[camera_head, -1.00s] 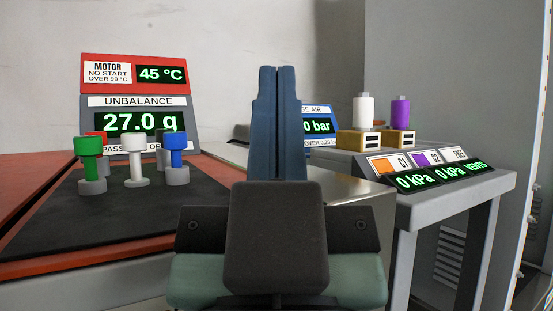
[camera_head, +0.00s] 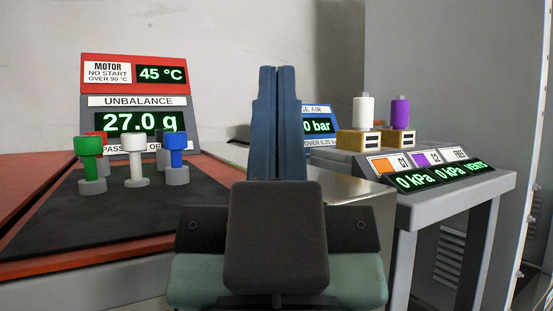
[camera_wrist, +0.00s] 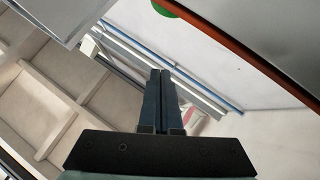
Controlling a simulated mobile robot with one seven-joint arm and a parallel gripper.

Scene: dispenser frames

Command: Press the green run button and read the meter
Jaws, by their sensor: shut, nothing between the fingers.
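The green button (camera_head: 89,147) stands on a grey base at the left of the dark mat (camera_head: 130,215) in the head view. The meter (camera_head: 139,122) under the UNBALANCE label reads 27.0 g. My gripper (camera_head: 277,70) is shut and empty, upright in the middle, to the right of the buttons and apart from them. The wrist view also shows my gripper (camera_wrist: 161,75) and a green patch (camera_wrist: 205,7) at the top, which I cannot identify.
A MOTOR display (camera_head: 162,74) reads 45 °C. A partly hidden blue air gauge (camera_head: 318,126) shows "0 bar". At right, a grey stand (camera_head: 460,200) carries white (camera_head: 363,111) and purple (camera_head: 400,112) spools and a panel reading 0 kPa twice. A metal box edge lies beside my gripper.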

